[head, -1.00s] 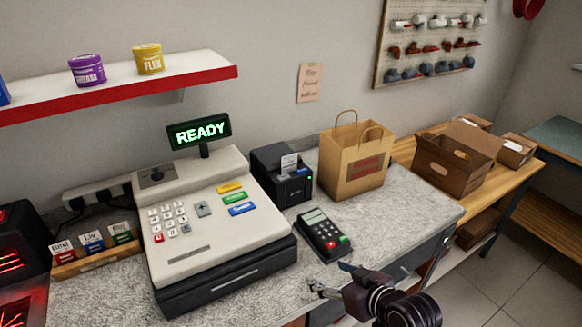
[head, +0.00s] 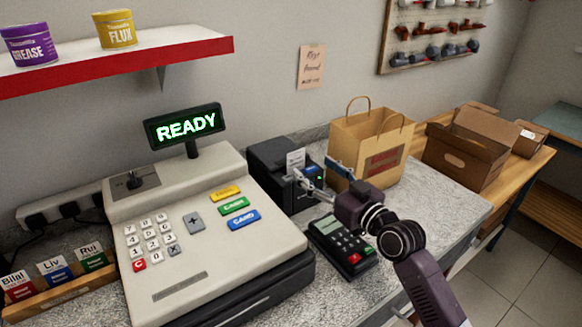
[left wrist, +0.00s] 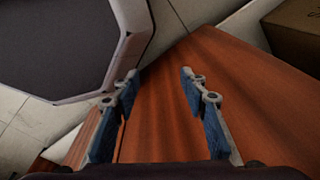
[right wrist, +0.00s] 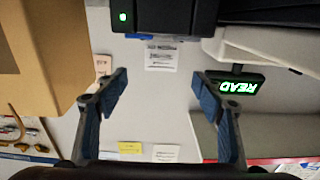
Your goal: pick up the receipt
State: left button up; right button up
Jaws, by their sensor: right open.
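The receipt (head: 295,160) is a small white printed slip standing out of the top of the black receipt printer (head: 265,165). In the right wrist view the receipt (right wrist: 161,56) lies ahead of the gap between my fingers, at the printer's (right wrist: 165,14) edge. My right gripper (head: 318,172) is open and empty, just right of the receipt and close to the printer's front. In the right wrist view my right gripper (right wrist: 160,82) shows no contact with the slip. My left gripper (left wrist: 159,76) is open and empty above a reddish-brown wooden surface; it is outside the head view.
The cash register (head: 200,230) with its READY display (head: 187,125) stands left of the printer. A paper bag (head: 365,140) stands close to its right. A card terminal (head: 342,245) lies below my right arm. A cardboard box (head: 462,150) is farther right.

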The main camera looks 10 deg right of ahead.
aim_at(296, 155)
jog(key=p+x, duration=0.1)
jog(key=x, duration=0.3)
jog(key=shift+w+a+r+p, duration=0.1)
jog(key=shift+w+r+p, duration=0.05)
jog(key=shift+p, duration=0.2)
jog(key=shift+x, duration=1.05)
pick_arm(q)
jog(key=shift+g, duration=0.3)
jog(key=s, duration=0.1)
jog(key=s+r, duration=0.2)
jog(key=s, duration=0.1)
jog(key=shift+d, duration=0.25)
pick_arm(e)
jog(key=c, duration=0.8)
